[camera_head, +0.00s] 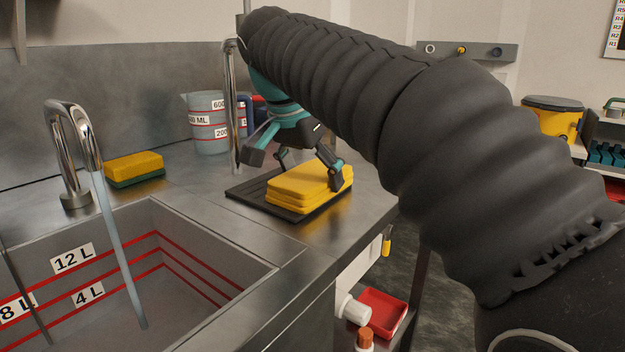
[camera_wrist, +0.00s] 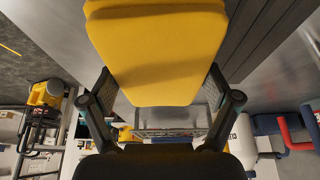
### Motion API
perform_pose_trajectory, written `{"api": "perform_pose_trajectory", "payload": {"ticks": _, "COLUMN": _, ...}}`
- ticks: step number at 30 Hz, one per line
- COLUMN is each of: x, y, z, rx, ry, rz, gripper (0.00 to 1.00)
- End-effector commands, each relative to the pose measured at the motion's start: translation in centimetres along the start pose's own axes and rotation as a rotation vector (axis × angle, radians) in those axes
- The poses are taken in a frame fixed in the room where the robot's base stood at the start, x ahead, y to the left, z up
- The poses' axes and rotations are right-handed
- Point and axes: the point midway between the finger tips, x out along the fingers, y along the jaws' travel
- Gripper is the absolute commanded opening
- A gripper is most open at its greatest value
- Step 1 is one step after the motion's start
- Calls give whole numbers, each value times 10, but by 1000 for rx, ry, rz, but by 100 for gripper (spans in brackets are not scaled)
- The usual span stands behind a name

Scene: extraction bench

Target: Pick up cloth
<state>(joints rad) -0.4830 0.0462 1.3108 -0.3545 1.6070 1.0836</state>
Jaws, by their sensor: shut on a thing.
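A yellow folded cloth (camera_head: 308,185) lies in layers on a dark ribbed tray (camera_head: 246,188) at the right end of the steel counter. My gripper (camera_head: 309,168) is over it from above, with a finger at either side, shut on the cloth. In the wrist view the cloth (camera_wrist: 157,45) fills the upper middle, between the two fingers of my gripper (camera_wrist: 160,102). The head view shows no clear gap between the cloth and the tray. The far finger is partly hidden.
A sink (camera_head: 215,262) with a running tap (camera_head: 75,150) is at the left. A yellow-green sponge (camera_head: 134,168) lies behind it. A measuring jug (camera_head: 207,122) stands behind the tray. The counter's edge is close to the tray's right. A red bin (camera_head: 383,308) is below.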

Motion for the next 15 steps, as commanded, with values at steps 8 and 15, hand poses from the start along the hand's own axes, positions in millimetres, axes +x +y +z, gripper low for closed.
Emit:
{"api": "perform_pose_trajectory", "payload": {"ticks": 8, "x": -9, "y": -1, "z": -4, "rx": 1, "ry": 0, "rz": -1, "gripper": 52}}
{"api": "perform_pose_trajectory", "payload": {"ticks": 15, "x": -33, "y": -1, "z": -14, "rx": 2, "ry": 0, "rz": -2, "gripper": 52}}
